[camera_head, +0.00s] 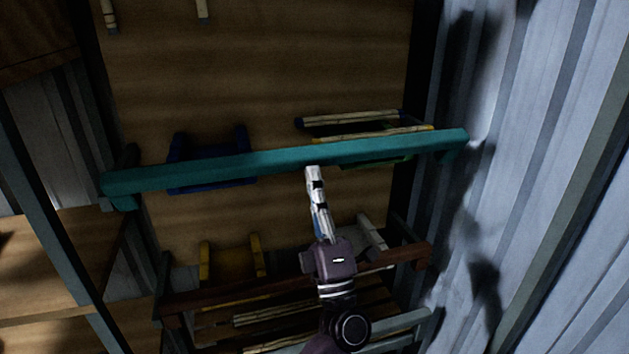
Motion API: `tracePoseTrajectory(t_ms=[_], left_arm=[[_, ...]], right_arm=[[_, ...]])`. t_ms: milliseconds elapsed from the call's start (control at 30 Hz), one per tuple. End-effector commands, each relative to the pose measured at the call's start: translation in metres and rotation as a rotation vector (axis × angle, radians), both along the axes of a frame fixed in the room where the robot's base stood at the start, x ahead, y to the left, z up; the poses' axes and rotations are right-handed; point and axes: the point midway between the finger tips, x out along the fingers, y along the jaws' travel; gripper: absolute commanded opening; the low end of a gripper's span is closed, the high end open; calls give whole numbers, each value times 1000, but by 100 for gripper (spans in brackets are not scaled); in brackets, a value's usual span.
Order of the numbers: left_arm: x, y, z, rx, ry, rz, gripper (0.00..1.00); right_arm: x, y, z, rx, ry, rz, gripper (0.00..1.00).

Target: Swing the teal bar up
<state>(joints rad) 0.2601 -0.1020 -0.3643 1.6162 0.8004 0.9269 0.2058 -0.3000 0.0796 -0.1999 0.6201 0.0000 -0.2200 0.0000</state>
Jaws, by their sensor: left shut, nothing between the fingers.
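The teal bar (230,169) runs across the middle of the view, slightly higher at its right end. Short bent-down ends show at its left and right. My left gripper (314,172) points up the picture from below, with its fingertips at the bar's lower edge near the middle. The fingers are together with nothing between them. I cannot tell whether the tips touch the bar. My right gripper is not in view.
A wooden panel (260,70) stands behind the bar. A blue bracket (212,185) and rattan sticks (362,118) are behind it. A dark red bar (220,298) crosses below. A corrugated metal wall (530,150) is at right, wooden shelves (60,265) at left.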

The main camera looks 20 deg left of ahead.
Motion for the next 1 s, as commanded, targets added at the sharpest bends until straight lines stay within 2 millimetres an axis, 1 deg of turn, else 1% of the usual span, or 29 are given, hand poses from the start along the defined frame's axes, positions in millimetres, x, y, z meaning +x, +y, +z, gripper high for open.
tracePoseTrajectory(t_ms=[400, 800, 1000], left_arm=[[6, 5, 16, -1, 1, 1, 0], [7, 6, 16, 0, 1, 1, 0], [10, 7, 22, -1, 0, 1, 0]], right_arm=[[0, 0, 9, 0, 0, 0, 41], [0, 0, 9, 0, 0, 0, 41], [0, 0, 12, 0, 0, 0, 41]])
